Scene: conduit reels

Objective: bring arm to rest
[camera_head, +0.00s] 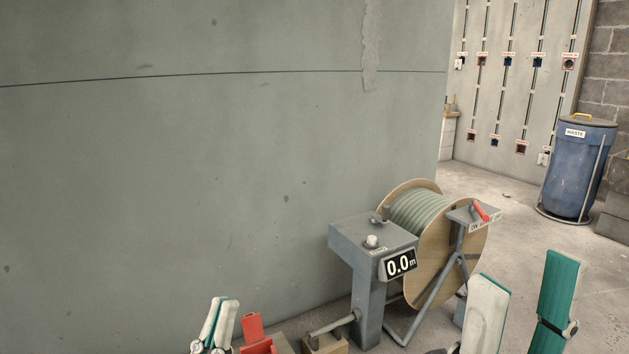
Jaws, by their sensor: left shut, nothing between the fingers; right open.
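My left gripper (222,301) is low in the view, left of centre, with its two pale, green-edged fingers close together. It is shut and nothing shows between the fingers. My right gripper (527,272) is at the lower right, its two fingers spread wide apart. It is open and I see nothing between them. Both grippers are cut off by the bottom edge, and the arms behind them are hidden.
A wooden reel of grey-green conduit (418,215) stands behind a grey metering post (368,300) whose display (399,264) reads 0.0 m. A red object (253,327) is beside my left gripper. A blue waste bin (576,175) stands back right; open floor lies before it.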

